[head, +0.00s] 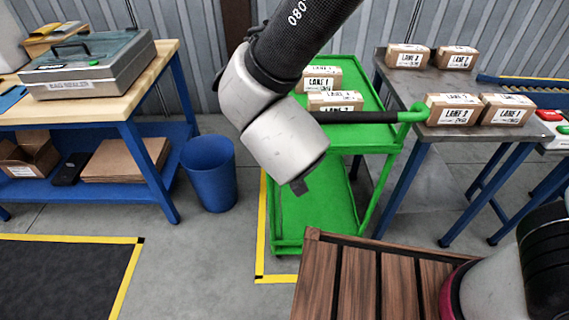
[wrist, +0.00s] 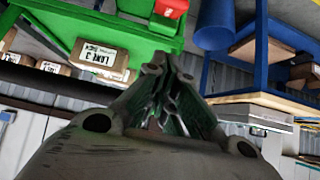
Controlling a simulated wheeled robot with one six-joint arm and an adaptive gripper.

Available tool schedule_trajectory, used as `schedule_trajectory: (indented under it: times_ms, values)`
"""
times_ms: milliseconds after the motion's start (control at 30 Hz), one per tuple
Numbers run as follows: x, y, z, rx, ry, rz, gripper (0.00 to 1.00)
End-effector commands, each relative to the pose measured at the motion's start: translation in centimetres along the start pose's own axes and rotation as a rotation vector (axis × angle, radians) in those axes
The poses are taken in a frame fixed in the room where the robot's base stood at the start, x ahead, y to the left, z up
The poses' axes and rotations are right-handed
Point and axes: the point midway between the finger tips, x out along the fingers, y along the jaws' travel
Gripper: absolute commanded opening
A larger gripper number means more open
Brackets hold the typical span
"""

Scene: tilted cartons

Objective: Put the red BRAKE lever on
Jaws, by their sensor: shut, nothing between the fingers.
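A red block-like part (wrist: 171,8), probably the BRAKE lever, shows at the top edge of the wrist view against the green cart frame (wrist: 120,28). No lettering on it is readable, and its setting cannot be told. In the head view I cannot see it; my arm covers part of the green cart (head: 318,212). My gripper (head: 299,186) points down in front of the cart, shut and empty. In the wrist view its closed fingers (wrist: 165,95) are apart from the red part.
Cartons (head: 335,101) lie on the cart's top, beside a black-gripped handle (head: 365,117). More cartons (head: 452,109) stand on the grey table (head: 415,82) at right. A blue bin (head: 209,175) stands left of the cart. A brown slatted surface (head: 365,285) is in front.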

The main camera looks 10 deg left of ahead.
Motion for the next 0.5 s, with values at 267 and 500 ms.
schedule_trajectory:
  times_ms: [267,500]
  values:
    - [4.6,0.1,0.1,-0.001,-0.003,0.004,0.0]
    - [9.7,0.1,0.1,-0.001,-0.003,0.003,0.0]
